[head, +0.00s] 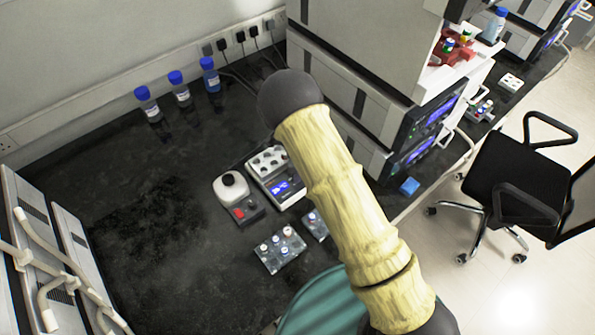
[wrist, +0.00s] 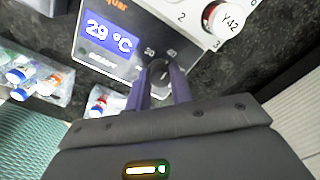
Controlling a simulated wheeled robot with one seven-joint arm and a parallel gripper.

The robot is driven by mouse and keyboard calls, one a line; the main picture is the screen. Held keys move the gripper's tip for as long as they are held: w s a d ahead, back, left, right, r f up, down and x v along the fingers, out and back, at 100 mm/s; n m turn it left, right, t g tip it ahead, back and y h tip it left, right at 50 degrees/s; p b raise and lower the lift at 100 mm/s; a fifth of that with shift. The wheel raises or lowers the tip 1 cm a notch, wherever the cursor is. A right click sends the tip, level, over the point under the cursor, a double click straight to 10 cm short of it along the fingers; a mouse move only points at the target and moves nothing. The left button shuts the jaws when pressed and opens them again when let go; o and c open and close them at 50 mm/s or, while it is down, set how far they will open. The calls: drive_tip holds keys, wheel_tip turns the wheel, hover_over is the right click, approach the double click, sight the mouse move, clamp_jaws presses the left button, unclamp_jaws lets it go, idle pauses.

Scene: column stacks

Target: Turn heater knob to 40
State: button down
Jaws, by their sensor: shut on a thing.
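The heater (head: 262,181) is a pale block with a row of round wells on top and a blue screen, on the black bench in the head view. In the wrist view its screen (wrist: 108,38) reads 29 °C. The dark round heater knob (wrist: 160,73) is right of the screen, with small printed numbers above it, too blurred to read surely. My gripper (wrist: 163,82) is shut on the knob, one purple finger on each side. In the head view my yellow-sleeved arm hides the gripper and the knob.
A white-topped mixer (head: 231,187) stands left of the heater. A clear vial rack (head: 280,250) and a second rack (head: 315,224) sit in front of it. Blue-capped bottles (head: 181,94) stand at the back. The left bench is clear.

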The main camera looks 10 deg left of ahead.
drive_tip(key=shift+w+d+r, duration=0.1)
drive_tip(key=shift+w, duration=0.05)
drive_tip(key=c, duration=1.2)
unclamp_jaws()
drive_tip(key=shift+c, duration=0.2)
wheel_tip(320, 180, up, 17)
drive_tip(key=b, duration=0.2)
drive_tip(key=shift+r, duration=0.15)
